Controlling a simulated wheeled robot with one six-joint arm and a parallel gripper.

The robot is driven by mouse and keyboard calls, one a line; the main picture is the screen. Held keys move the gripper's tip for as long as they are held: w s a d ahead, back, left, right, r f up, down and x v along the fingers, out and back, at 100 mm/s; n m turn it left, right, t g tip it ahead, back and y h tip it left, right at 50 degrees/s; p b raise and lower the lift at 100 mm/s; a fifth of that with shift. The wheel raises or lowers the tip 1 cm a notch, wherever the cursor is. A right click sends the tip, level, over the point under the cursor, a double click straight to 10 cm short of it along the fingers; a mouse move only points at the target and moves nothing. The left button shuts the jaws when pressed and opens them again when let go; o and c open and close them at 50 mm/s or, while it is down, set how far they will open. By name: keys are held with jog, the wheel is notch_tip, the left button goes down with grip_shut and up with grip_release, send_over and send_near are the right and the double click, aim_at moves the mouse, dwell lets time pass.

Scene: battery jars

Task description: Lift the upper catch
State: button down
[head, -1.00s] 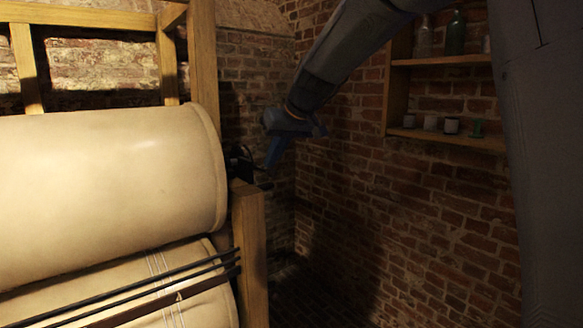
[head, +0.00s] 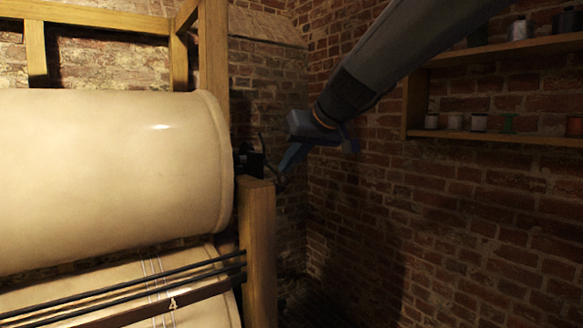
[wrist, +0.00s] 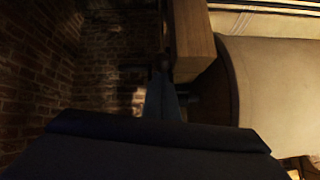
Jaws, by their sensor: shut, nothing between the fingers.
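The upper catch appears as a small black metal fitting (head: 250,160) at the right end of the upper cream jar (head: 120,180), just above the wooden post (head: 258,225). A thin dark curved piece rises at its right side. My gripper (head: 281,168) is blue, shut and empty, its tips pointing down and left just right of the fitting. In the wrist view, the narrow shut fingers (wrist: 160,85) reach up toward the post (wrist: 192,40). The catch is too dark there to make out clearly. I cannot tell whether the fingers touch it.
A lower cream jar (head: 100,275) lies under dark rods (head: 120,290) and a strip marked 4. A brick wall (head: 400,220) stands behind and to the right. A wall shelf (head: 500,138) holds small spools and pots. The space right of the post is open but dark.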

jog(key=shift+s+f, duration=0.1)
jog(key=shift+f, duration=0.7)
jog(key=shift+d+r, duration=0.1)
jog(key=w+r+p+v, duration=0.2)
jog(key=v, duration=1)
jog(key=shift+a, duration=0.25)
jog(key=shift+s, duration=0.1)
